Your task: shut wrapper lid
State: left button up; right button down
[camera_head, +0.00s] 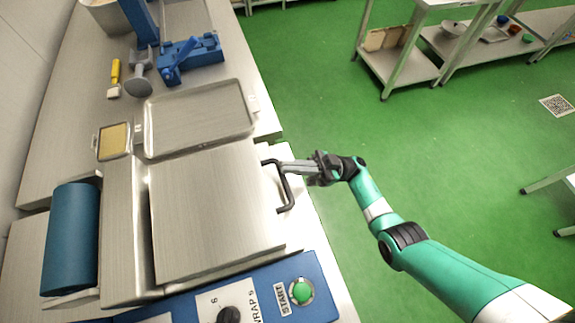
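The wrapper lid (215,215) is a flat brushed-metal plate lying level over the wrapping machine, and it looks closed down. Its dark bar handle (286,188) sticks out on the right side. My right gripper (284,168) is at the handle's upper end, with its fingers reaching to the bar. Whether the fingers are closed around the bar is too small to tell. The wrapper's blue front panel (262,292) carries a green start button (301,291) and a black knob (229,315). My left gripper is not in view.
A blue roll (71,238) sits left of the lid. An empty metal tray (199,117) and a small tan-filled dish (115,141) lie behind it. A blue clamp-like device (190,60), a grey tool (139,78) and a yellow-handled brush (115,76) stand farther back. Green floor lies right.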

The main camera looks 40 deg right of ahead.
jog(key=shift+a+f+m+t+h, duration=0.15)
jog(key=shift+f+m+t+h, duration=0.2)
jog(key=shift+f, duration=0.25)
jog(key=s+a+r+p, duration=0.2)
jog(key=s+r+p, duration=0.3)
jog(key=r+p, duration=0.5)
jog(key=s+a+r+p, duration=0.1)
jog(key=s+a+r, duration=0.2)
jog(key=s, duration=0.4)
jog(key=shift+s+a+r+p, duration=0.3)
jog(key=shift+a+r, duration=0.05)
jog(key=shift+r, duration=0.2)
